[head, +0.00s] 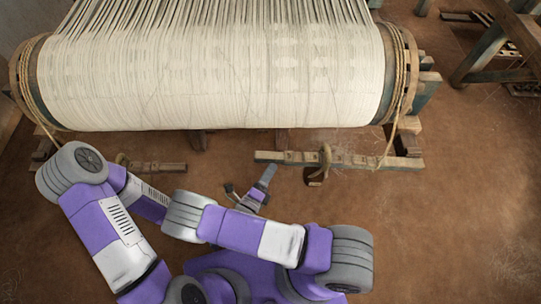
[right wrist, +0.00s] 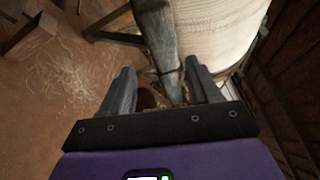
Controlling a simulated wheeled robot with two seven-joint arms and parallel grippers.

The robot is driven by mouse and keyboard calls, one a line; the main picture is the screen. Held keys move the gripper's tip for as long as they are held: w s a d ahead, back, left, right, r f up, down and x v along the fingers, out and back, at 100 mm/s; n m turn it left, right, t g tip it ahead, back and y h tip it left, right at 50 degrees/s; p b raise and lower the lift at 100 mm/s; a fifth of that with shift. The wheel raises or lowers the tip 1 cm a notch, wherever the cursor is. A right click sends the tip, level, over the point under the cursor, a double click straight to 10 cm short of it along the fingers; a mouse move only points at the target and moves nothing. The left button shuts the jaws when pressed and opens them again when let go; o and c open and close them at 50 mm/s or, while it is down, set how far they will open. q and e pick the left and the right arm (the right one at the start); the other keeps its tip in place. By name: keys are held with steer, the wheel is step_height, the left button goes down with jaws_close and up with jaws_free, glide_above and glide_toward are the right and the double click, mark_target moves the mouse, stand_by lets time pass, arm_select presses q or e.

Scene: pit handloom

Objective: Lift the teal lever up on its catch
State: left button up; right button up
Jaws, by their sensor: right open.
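The teal lever (right wrist: 160,40), a worn grey-teal bar, runs down the middle of the right wrist view. Its lower part lies between the two fingers of my right gripper (right wrist: 160,88). The fingers are spread, with a gap on each side of the bar. I cannot tell how deep the bar sits between them. The catch cannot be made out clearly. My left gripper is not in view.
The wide roll of pale warp (head: 210,80) fills the top of the head view. A wooden rail (head: 285,157) with a rope-wrapped peg (head: 325,157) lies in front of it. Another wooden frame (head: 485,52) stands at the upper right. The brown floor at right is clear.

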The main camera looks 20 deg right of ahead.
steer(key=w+d+r+n+t+y, duration=0.1)
steer(key=w+d, duration=0.2)
steer(key=w, duration=0.3)
steer(key=shift+w+r+n+t, duration=0.3)
steer(key=shift+w+r+t, duration=0.05)
steer(key=shift+t, duration=0.05)
steer(key=shift+c, duration=0.2)
